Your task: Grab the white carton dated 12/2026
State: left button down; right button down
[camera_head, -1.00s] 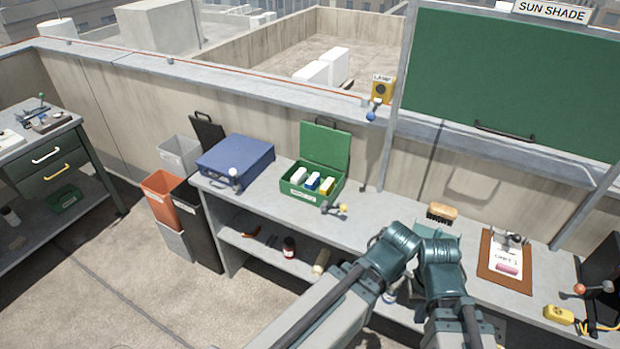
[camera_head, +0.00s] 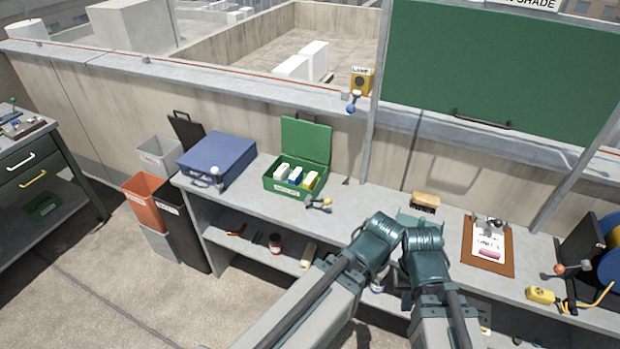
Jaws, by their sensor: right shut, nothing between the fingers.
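An open green box (camera_head: 293,191) stands on the bench, its lid raised against the wall. My right gripper is shut and empty, mostly hidden by the arm. My left gripper cannot be made out behind its arm.
A blue case (camera_head: 215,160) stands left of the green box, with a small ball-handled tool (camera_head: 319,203) in front of the box. A brush (camera_head: 425,201), a clipboard (camera_head: 488,247) and a yellow device (camera_head: 541,295) lie to the right. Bins (camera_head: 143,191) stand left of the bench.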

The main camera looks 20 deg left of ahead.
aim_at(282, 172)
jog(key=i+j, duration=0.1)
jog(key=j, duration=0.35)
jog(key=i+j, duration=0.1)
jog(key=j, duration=0.85)
jog(key=i, duration=0.05)
